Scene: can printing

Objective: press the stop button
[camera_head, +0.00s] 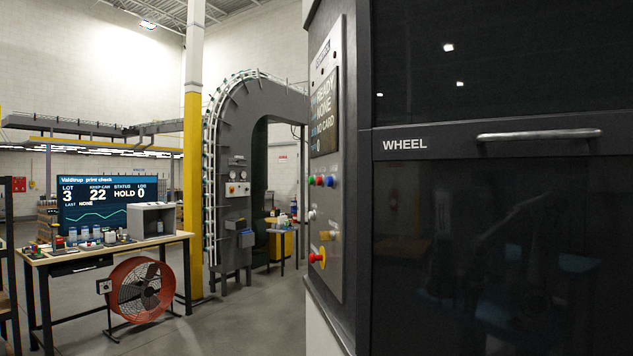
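The machine's control panel (329,215) is seen at a steep angle in the middle of the head view. A row on it holds a green button (311,180), a red button (319,180) and a blue button (329,181). Lower down is a larger red mushroom-shaped button (316,257) beside a yellow part. I cannot read labels that tell which one is the stop button. The panel's screen (324,113) shows "READY", "NONE" and "NO CARD". Neither of my grippers is in view.
A dark cabinet door (480,240) marked "WHEEL", with a metal handle (540,134), fills the right side close by. At left stand a workbench (100,257) with a display (106,204), an orange fan (141,289) and a yellow-and-white column (193,190). The floor (245,325) between is clear.

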